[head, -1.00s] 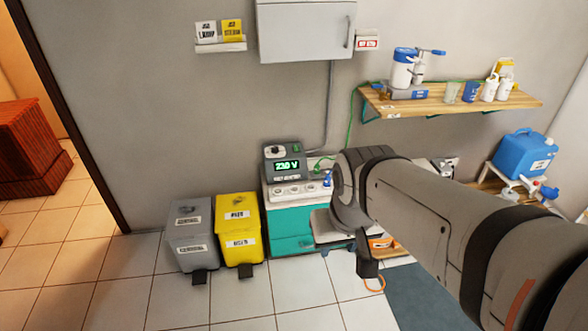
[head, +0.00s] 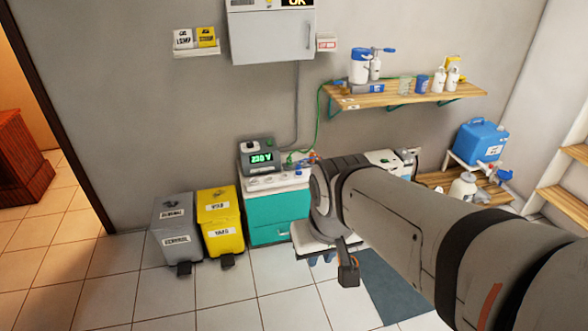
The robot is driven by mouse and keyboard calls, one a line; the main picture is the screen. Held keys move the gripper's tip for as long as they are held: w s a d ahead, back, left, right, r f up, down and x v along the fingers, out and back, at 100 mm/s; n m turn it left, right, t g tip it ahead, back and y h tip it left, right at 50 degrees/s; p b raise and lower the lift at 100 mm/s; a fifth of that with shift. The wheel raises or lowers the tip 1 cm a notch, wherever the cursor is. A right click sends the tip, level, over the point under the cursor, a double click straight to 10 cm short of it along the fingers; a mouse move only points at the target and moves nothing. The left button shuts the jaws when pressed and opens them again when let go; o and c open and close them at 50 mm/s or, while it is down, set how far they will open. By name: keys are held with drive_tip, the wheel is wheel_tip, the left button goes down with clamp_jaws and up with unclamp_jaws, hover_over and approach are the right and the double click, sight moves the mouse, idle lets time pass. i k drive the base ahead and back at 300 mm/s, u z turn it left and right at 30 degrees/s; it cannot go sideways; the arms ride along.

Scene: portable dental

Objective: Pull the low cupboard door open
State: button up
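The low cupboard (head: 278,216) is a teal unit with a pale top, standing against the wall right of the bins. Its teal front looks closed; a small handle-like line shows low on it, too small to make out well. My arm crosses in front of the cupboard's right side and hides what is there. My gripper (head: 348,272) hangs down at the end of the arm, to the right of and lower in the picture than the teal front, apart from it. Its fingers are too small and dark to tell open from shut.
A grey bin (head: 172,228) and a yellow bin (head: 220,225) stand left of the cupboard. A device reading 230 V (head: 258,155) sits on top. A pale-topped stool-like thing (head: 305,243) stands at the cupboard's right front.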

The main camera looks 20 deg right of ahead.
sight(271, 208)
drive_tip(key=z, duration=0.55)
drive_tip(key=i, duration=1.6)
drive_tip(key=u, duration=0.5)
